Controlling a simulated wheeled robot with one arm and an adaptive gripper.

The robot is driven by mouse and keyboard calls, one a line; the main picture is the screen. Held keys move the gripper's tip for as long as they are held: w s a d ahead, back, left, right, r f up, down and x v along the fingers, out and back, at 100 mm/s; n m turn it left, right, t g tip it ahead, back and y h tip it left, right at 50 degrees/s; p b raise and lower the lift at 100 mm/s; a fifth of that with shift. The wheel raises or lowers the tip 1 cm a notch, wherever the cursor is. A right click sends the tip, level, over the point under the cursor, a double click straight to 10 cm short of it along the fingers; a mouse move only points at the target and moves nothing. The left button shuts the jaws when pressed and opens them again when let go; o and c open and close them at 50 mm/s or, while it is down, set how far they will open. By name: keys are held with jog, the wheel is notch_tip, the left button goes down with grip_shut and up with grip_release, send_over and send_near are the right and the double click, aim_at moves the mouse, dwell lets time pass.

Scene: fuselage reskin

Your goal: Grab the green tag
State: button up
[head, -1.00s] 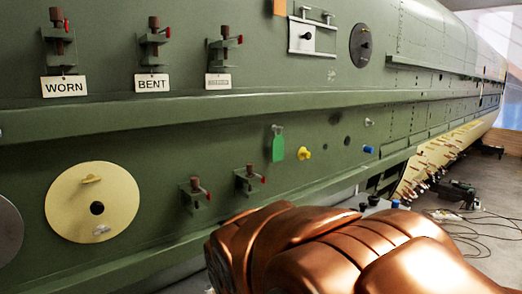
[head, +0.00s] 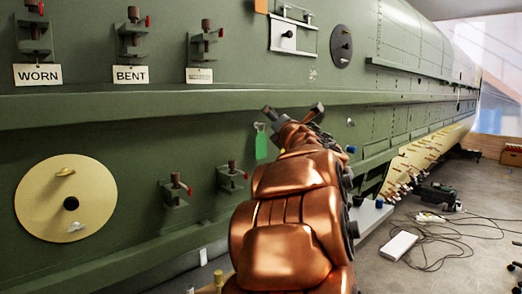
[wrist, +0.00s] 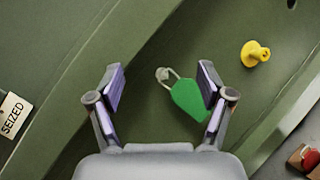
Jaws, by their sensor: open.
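The green tag (head: 261,143) hangs from a small fitting on the green fuselage panel, below the long ledge. In the wrist view the green tag (wrist: 190,100) lies between the open fingers, nearer the right finger, with its pale loop and peg at its upper left. My gripper (wrist: 158,85) is open and empty. In the head view my gripper (head: 293,110) is beside the tag, just to its right. I cannot tell how far the fingers are from the panel.
A yellow knob (wrist: 255,54) sticks out right of the tag. The ledge (head: 150,105) runs above it. Clamps (head: 232,177) and a cream disc (head: 66,198) are at left. A "SEIZED" label (wrist: 13,116) shows at the wrist view's left. Cables (head: 450,240) lie on the floor.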

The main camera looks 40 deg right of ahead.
jog(key=n+y, duration=0.1)
jog(key=n, duration=0.2)
jog(key=n+y+b, duration=0.2)
jog(key=n+y, duration=0.6)
jog(key=n, duration=0.4)
send_near(261, 140)
jog(key=w, duration=0.1)
jog(key=shift+t, duration=0.3)
jog(key=shift+w+d+f+p, duration=0.1)
jog(key=shift+w+p, duration=0.75)
jog(key=shift+w, duration=1.15)
jog(key=shift+w+d+f+p, duration=0.1)
jog(key=shift+w+p, duration=0.7)
jog(key=shift+w, duration=1.25)
jog(key=c, duration=0.9)
